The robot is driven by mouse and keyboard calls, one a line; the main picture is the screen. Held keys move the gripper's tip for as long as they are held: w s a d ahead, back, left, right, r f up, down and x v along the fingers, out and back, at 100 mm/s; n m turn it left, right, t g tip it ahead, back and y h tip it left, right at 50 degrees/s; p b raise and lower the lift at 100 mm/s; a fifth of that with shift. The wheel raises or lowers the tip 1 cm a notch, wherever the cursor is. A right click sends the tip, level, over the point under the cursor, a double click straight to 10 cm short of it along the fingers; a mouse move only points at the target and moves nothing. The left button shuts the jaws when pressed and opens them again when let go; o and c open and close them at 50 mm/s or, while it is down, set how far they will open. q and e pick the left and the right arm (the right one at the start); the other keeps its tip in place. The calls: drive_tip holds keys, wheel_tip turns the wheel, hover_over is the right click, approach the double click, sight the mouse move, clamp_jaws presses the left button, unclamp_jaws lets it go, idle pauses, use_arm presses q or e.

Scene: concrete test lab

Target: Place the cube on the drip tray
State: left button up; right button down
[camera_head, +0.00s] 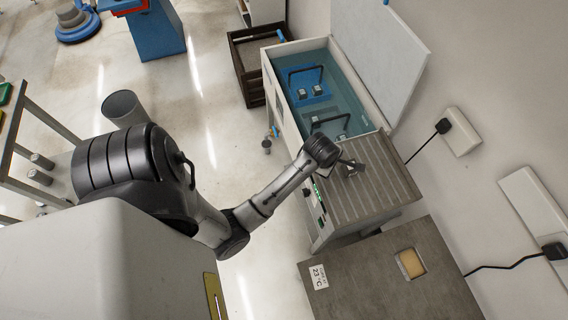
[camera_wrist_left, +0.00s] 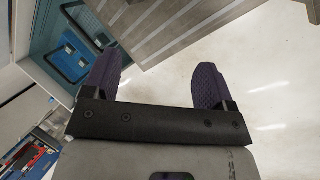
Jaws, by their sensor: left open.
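The drip tray appears to be the grey ribbed top (camera_head: 375,190) beside the water tank (camera_head: 272,75); its ribbed surface also shows at the top of the left wrist view (camera_wrist_left: 165,22). Small grey cubes sit in the tank, two on a blue base (camera_head: 311,88) under a dark handle and others near a second dark handle (camera_head: 328,127). I cannot tell which cube is meant. My left gripper (camera_head: 350,168) is over the tank-side part of the ribbed top. In the wrist view its purple fingers (camera_wrist_left: 155,78) are wide apart with nothing between them. My right gripper is not visible.
The tank's raised lid (camera_head: 375,50) leans at the wall side. A grey bench (camera_head: 365,285) with a 23 °C label and a yellowish block (camera_head: 411,263) stands nearby. A dark crate (camera_head: 250,60) is beyond the tank. The ribbed top looks clear apart from my gripper.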

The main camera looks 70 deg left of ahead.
use_arm(q)
drive_tip(key=s+d+r+m, duration=0.2)
drive_tip(key=s+d+m, duration=0.4)
drive_tip(key=s+m, duration=0.4)
drive_tip(key=s+d+r+m+h, duration=0.1)
drive_tip(key=s+d+m, duration=0.6)
drive_tip(key=m, duration=1)
drive_tip(key=s, duration=0.3)
drive_tip(key=shift+s+d+r+m+g, duration=0.15)
drive_tip(key=shift+d+r+m+g, duration=0.15)
drive_tip(key=shift+r, duration=0.05)
drive_tip(key=shift+c, duration=0.3)
